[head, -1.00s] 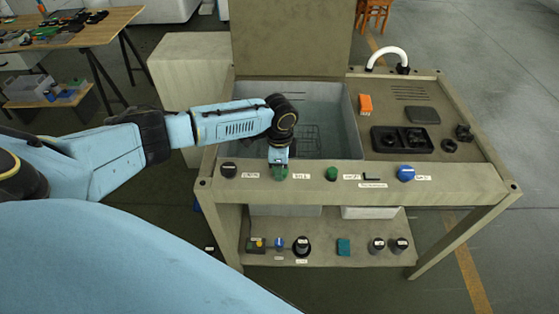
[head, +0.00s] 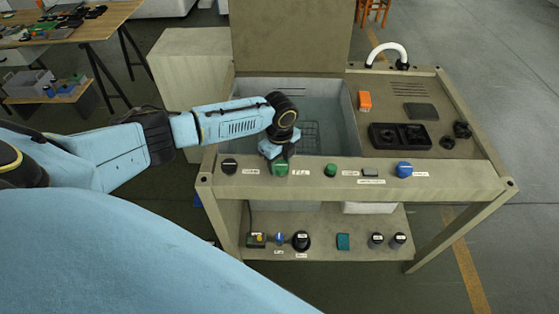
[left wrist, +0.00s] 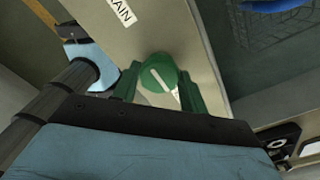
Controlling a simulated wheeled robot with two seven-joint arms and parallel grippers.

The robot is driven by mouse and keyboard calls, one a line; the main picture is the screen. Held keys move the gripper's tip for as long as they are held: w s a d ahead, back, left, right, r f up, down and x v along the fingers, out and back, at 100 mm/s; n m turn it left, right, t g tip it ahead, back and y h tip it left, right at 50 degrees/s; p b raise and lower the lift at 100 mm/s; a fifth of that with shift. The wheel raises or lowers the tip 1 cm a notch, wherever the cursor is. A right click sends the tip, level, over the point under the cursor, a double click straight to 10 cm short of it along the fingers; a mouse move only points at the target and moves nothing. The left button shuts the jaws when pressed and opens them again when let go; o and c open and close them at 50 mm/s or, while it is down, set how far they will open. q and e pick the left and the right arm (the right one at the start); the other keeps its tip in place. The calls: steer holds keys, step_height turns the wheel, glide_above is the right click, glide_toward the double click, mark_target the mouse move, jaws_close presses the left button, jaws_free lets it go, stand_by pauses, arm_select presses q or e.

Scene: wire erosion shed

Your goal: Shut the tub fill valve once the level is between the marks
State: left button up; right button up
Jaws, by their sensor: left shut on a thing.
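The fill valve is a round green knob (head: 280,169) on the front rail of the bench, beside a label that seems to read FILL. My left gripper (head: 279,160) reaches down onto it from above. In the left wrist view the green knob (left wrist: 158,76) has a white pointer line and sits between the fingers of my left gripper (left wrist: 157,88), which is shut on it. Behind the rail is the grey tub (head: 350,120) with a wire basket inside. The level marks cannot be made out. My right gripper is not in view.
Along the rail are a black knob (head: 229,166), a smaller green knob (head: 330,170) and a blue knob (head: 404,169). Several small items stand on the lower shelf (head: 320,246).

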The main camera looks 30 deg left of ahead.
mark_target(280, 164)
arm_select(q)
steer(key=shift+d, duration=0.1)
stand_by(0.4)
steer(key=o, duration=1)
step_height(280, 164, up, 14)
steer(key=shift+f, duration=0.25)
